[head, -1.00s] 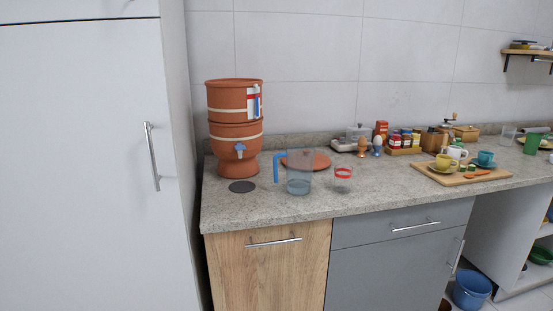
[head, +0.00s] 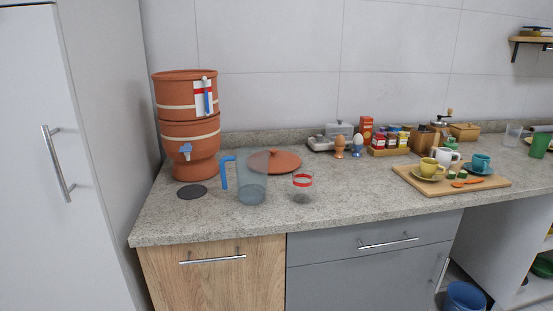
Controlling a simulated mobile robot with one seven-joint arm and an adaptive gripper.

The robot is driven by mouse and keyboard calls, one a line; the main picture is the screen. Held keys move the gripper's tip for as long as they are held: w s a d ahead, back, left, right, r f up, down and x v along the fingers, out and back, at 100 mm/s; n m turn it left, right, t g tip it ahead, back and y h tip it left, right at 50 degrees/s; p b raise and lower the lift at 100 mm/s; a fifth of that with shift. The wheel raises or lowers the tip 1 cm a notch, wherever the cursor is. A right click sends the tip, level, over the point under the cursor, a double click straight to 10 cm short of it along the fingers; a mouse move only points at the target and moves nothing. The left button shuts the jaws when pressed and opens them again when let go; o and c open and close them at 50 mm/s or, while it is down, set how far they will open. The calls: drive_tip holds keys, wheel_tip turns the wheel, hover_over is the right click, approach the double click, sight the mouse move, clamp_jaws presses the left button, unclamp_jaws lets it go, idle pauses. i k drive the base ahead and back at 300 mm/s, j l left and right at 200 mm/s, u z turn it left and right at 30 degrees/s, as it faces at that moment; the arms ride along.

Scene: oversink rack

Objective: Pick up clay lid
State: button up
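The clay lid (head: 286,160) is a round, flat terracotta disc with a small knob on top. It lies on the grey stone counter, right of the clay water filter (head: 187,130). A clear jug (head: 252,184) with a blue handle stands in front of the lid's left part, which shows through the jug's clear wall. The filter is two stacked terracotta pots with a blue tap, and its top looks open. My gripper is not in view.
A red-rimmed glass (head: 302,188) stands just in front of the lid. A dark round mat (head: 192,192) lies below the tap. Right are a wooden board (head: 440,183) with cups, egg cups and a jar rack (head: 390,151). A tall cabinet (head: 100,100) bounds the left.

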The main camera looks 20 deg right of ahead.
sight(281, 161)
drive_tip(key=l, duration=1.25)
drive_tip(key=i+l+u, duration=0.1)
drive_tip(key=l, duration=1.15)
drive_tip(key=i, duration=0.05)
